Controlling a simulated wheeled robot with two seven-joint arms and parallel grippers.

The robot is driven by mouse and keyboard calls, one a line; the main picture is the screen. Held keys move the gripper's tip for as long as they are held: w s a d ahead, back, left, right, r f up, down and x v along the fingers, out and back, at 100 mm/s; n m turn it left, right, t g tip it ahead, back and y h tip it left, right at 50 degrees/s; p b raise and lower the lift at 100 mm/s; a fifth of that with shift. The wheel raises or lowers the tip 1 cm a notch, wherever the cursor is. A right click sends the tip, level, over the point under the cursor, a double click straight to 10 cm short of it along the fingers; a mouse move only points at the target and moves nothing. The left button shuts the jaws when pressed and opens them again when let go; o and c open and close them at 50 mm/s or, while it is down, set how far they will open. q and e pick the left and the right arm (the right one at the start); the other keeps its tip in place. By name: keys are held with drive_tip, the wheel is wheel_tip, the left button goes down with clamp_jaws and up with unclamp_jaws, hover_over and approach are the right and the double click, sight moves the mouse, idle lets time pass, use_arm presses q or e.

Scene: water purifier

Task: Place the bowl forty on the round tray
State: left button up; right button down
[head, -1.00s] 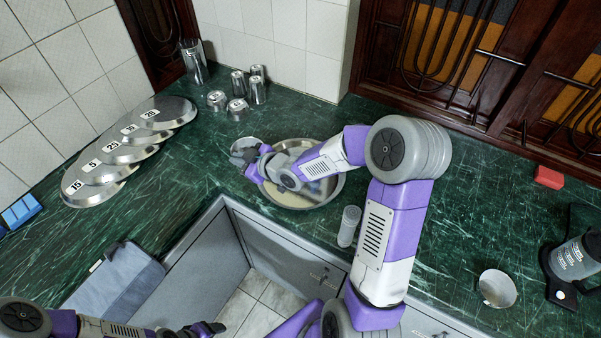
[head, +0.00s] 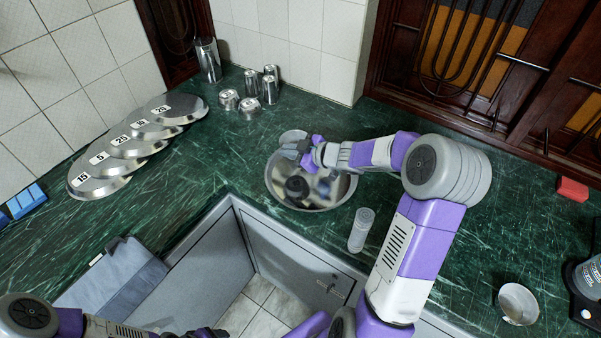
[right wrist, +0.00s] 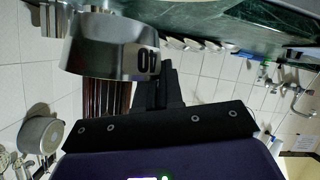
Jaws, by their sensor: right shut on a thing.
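The bowl forty (right wrist: 110,48) is a shiny metal bowl with a "40" label in the right wrist view. In the head view only part of it (head: 292,136) shows behind my right gripper (head: 298,150). The gripper is shut on the bowl, and its dark fingers (right wrist: 160,88) meet the bowl's side. The round tray (head: 342,196) is a wide shiny dish on the green counter. The gripper and bowl are over or just beyond its far rim; the height gap is unclear. My left gripper (head: 208,332) is cut off at the bottom edge, and its jaws are unclear.
Several numbered metal plates (head: 100,187) lie overlapping at the left. Metal cups (head: 270,90) stand at the back. A small metal bowl (head: 518,303) and a red block (head: 572,189) are at the right.

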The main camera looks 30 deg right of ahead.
use_arm(q)
wheel_tip(320, 180, down, 4)
drive_tip(key=b, duration=0.3)
drive_tip(key=shift+f, duration=0.1)
use_arm(e)
wheel_tip(320, 180, down, 8)
drive_tip(key=shift+r, duration=0.2)
use_arm(q)
drive_tip(key=shift+b, duration=0.3)
use_arm(e)
drive_tip(key=shift+f, duration=0.15)
drive_tip(key=c, duration=1.3)
unclamp_jaws()
use_arm(q)
drive_tip(key=shift+f, duration=0.1)
use_arm(e)
drive_tip(key=shift+s+d+r, duration=0.1)
drive_tip(key=shift+r, duration=0.15)
drive_tip(key=p+v, duration=0.4)
drive_tip(key=v, duration=0.6)
drive_tip(key=shift+s+d+r, duration=0.1)
drive_tip(key=shift+s+r, duration=0.05)
drive_tip(key=shift+s, duration=0.15)
use_arm(q)
wheel_tip(320, 180, up, 4)
drive_tip(key=shift+r, duration=0.2)
use_arm(e)
drive_tip(key=shift+s+d+r, duration=0.15)
drive_tip(key=shift+s, duration=0.35)
